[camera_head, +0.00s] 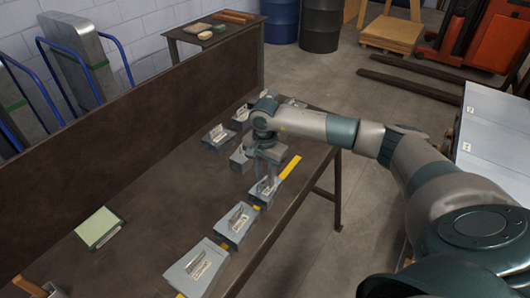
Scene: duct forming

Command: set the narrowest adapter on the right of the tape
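Several grey sheet-metal adapters with pale labels stand on the brown workbench. A yellow tape strip (289,168) runs along the bench near its right edge, and some adapters cover parts of it. The largest adapter (196,270) is at the front, a middle-sized one (234,226) is behind it, and a smaller one (262,194) is further back, all along the tape line. My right gripper (268,180) points down at this smaller adapter; its fingers are small and overlap the adapter, so I cannot tell whether they grip it. My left gripper is not in view.
More adapters stand behind and left of my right gripper, including one at the left (217,139) and one further back (241,117). A tall brown panel (130,140) borders the bench's left side.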

